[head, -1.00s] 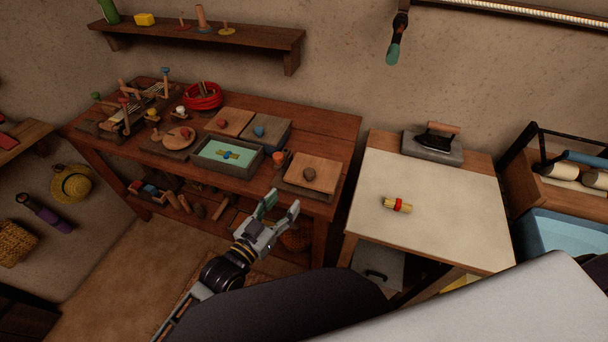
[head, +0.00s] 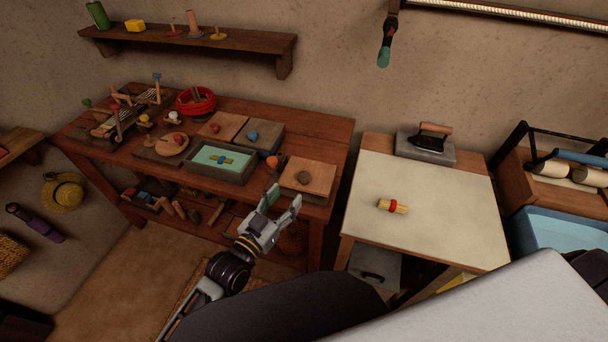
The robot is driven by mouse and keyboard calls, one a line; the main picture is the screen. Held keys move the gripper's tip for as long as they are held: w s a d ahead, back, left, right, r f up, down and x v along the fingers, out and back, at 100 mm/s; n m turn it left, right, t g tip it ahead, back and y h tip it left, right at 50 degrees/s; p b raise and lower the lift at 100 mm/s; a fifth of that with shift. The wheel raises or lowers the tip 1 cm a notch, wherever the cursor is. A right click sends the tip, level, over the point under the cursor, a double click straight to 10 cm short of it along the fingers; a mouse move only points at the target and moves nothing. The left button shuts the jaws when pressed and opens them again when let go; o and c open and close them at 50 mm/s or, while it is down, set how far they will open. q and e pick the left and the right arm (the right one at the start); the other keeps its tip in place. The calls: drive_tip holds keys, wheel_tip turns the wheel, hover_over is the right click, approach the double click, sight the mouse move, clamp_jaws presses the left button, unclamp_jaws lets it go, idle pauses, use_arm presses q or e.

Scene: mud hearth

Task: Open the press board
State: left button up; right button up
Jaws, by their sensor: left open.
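A square wooden board (head: 318,178) with a round brown knob (head: 303,178) lies flat on a darker base at the front right of the workbench. Other knobbed boards lie behind it: a wooden one (head: 232,122) with a red knob and a grey one (head: 271,139) with a blue knob. I cannot tell for sure which is the press board; none looks raised. My left gripper (head: 283,203) is open and empty, its fingers pointing up toward the bench's front edge, just short of the brown-knobbed board in the picture. My right gripper is not in view.
An open grey tray (head: 252,172) with a teal inside sits left of the brown-knobbed board, with a small orange-brown cup (head: 273,163) between. A pale table (head: 440,225) at right holds a tied yellow bundle (head: 393,206) and an iron (head: 432,137).

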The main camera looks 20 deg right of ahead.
sight(301, 179)
use_arm(q)
drive_tip(key=x, duration=0.8)
drive_tip(key=shift+x, duration=1.3)
